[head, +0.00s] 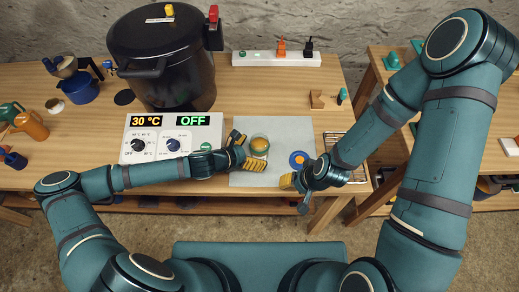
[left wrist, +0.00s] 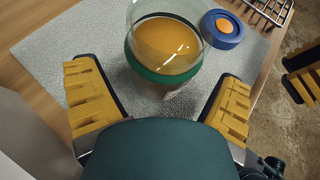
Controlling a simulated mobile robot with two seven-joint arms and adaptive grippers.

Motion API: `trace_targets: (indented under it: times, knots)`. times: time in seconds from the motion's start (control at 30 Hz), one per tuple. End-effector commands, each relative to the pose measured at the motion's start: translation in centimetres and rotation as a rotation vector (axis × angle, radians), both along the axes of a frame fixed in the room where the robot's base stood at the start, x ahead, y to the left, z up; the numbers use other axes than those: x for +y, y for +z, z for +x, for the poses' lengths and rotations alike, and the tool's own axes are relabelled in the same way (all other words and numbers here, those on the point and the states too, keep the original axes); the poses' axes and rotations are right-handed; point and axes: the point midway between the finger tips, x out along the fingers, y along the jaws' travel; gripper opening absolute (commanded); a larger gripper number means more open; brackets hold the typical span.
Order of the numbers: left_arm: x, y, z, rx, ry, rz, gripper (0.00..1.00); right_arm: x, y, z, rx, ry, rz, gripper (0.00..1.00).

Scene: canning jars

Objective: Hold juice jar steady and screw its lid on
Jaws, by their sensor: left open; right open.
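The juice jar (head: 259,146), clear glass with orange contents and a green band, stands on the grey mat. It also shows in the left wrist view (left wrist: 165,40), with no lid seen on it. A round blue lid with an orange centre (head: 299,159) lies flat on the mat to the jar's right; it also shows in the left wrist view (left wrist: 222,28). My left gripper (head: 243,152) is open beside the jar, its yellow-padded fingers spread towards it; no contact shows. My right gripper (head: 296,186) is open and empty near the mat's front right corner, below the lid in the picture.
The grey mat (head: 285,127) lies on the wooden table. A white control box (head: 174,136) and a big dark pot (head: 165,60) stand left of it. A wire rack (head: 335,142) is at the right.

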Motion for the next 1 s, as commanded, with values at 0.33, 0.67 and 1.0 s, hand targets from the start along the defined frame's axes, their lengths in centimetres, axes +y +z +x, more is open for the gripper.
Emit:
trace_targets:
  times: [0.33, 0.67, 1.0]
  knots:
    - [-1.16, -0.74, 0.80, 0.000, 0.000, 0.000, 0.94, 0.02, -0.46, -0.01, 0.000, 0.000, -0.001, 0.47]
    - [-1.16, -0.74, 0.78, 0.000, 0.000, 0.000, 0.53, 0.03, -0.44, -0.01, 0.001, 0.000, -0.001, 0.47]
    - [-1.15, -0.73, 0.79, 0.000, 0.000, 0.000, 0.32, 0.03, -0.43, -0.01, 0.001, 0.000, -0.001, 0.47]
